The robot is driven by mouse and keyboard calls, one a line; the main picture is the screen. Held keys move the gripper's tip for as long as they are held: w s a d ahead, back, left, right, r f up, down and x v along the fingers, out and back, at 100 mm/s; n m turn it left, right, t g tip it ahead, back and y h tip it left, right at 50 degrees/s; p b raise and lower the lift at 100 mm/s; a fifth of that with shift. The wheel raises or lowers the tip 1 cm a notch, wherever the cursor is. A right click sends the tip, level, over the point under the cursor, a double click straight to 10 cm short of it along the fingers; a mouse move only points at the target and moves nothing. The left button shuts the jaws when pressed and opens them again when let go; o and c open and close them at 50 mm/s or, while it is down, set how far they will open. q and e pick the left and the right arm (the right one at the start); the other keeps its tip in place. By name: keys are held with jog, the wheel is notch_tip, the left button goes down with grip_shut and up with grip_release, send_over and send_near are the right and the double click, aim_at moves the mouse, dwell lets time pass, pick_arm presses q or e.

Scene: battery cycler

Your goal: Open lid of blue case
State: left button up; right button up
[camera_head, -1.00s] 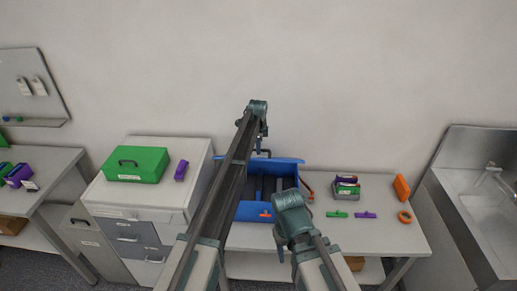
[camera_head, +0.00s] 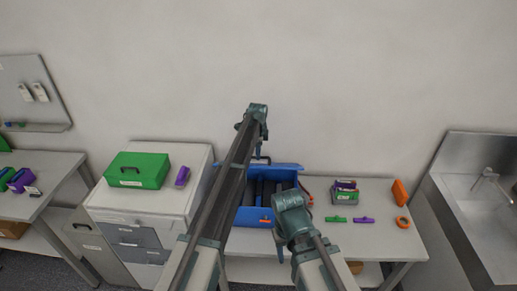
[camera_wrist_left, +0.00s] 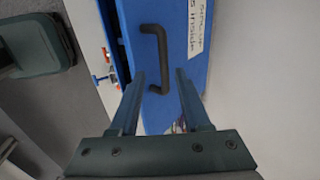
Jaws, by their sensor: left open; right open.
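The blue case (camera_head: 250,215) stands on the table with its lid (camera_head: 288,168) raised at the back, and dark items show inside. Part of it is hidden behind my arms. My left gripper (camera_head: 258,149) points down by the lid. In the left wrist view, the open fingers of my left gripper (camera_wrist_left: 160,74) are on either side of the lower part of the lid's black handle (camera_wrist_left: 160,55); whether they touch it I cannot tell. A white label (camera_wrist_left: 201,20) is on the lid. My right gripper (camera_head: 281,243) is low in front of the case, mostly hidden by its wrist.
A green case (camera_head: 137,171) and a purple item (camera_head: 182,177) stand on the cabinet to the left. A small box of batteries (camera_head: 345,195), an orange ring (camera_head: 403,222) and an orange block (camera_head: 400,192) are on the table's right. A sink (camera_head: 480,200) is farther right.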

pick_arm(q)
jog(key=s+r+p, duration=0.1)
jog(key=s, duration=1.2)
jog(key=shift+s+d, duration=0.4)
jog(key=shift+d, duration=0.05)
jog(key=shift+r, duration=0.1)
